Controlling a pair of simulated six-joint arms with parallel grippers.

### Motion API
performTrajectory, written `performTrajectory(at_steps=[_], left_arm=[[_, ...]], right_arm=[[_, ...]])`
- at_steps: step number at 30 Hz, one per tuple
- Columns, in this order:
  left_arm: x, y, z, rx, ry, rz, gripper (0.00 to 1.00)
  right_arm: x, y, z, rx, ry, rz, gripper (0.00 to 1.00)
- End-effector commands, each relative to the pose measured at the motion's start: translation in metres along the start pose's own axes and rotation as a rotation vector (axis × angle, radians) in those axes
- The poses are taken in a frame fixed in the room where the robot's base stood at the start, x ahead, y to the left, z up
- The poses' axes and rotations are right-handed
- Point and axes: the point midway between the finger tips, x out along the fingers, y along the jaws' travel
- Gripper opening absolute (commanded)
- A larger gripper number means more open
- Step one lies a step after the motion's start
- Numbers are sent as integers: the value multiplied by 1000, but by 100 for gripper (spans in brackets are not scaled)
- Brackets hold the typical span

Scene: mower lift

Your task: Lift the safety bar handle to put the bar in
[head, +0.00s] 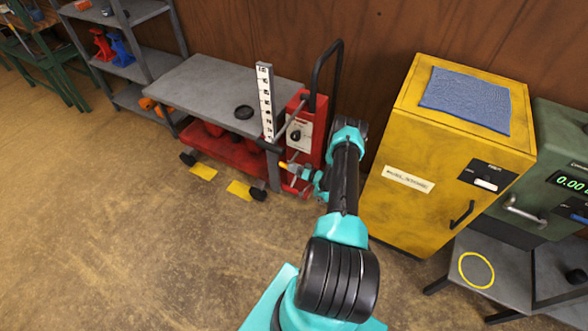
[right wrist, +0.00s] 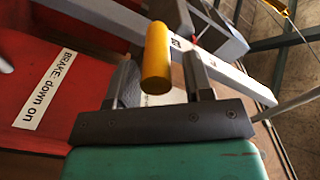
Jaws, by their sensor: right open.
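In the right wrist view a yellow cylindrical handle (right wrist: 156,58) sticks up between the two dark fingers of my right gripper (right wrist: 160,80). The fingers are open, with a gap on each side of the handle. A pale grey bar (right wrist: 235,83) runs behind it, slanting down to the right. In the head view my right gripper (head: 291,169) is low at the front of the red lift unit (head: 310,137), at a small yellow tip (head: 283,164). Whether the handle touches a finger cannot be told. My left gripper is out of view.
A black lever end (head: 269,146) juts out just above my gripper. A yellow cabinet (head: 440,150) stands close on the right.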

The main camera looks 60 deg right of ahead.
Motion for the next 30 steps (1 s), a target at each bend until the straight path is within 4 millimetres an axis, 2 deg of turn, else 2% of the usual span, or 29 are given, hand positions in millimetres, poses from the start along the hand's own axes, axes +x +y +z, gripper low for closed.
performTrajectory(at_steps=[2,8,24,30], left_arm=[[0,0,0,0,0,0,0],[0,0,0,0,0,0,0],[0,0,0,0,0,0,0],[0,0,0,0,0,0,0]], right_arm=[[1,-1,0,-3,-4,-5,55],[-22,0,0,1,-2,-1,55],[-127,0,0,1,2,4,55],[-160,0,0,0,2,2,55]])
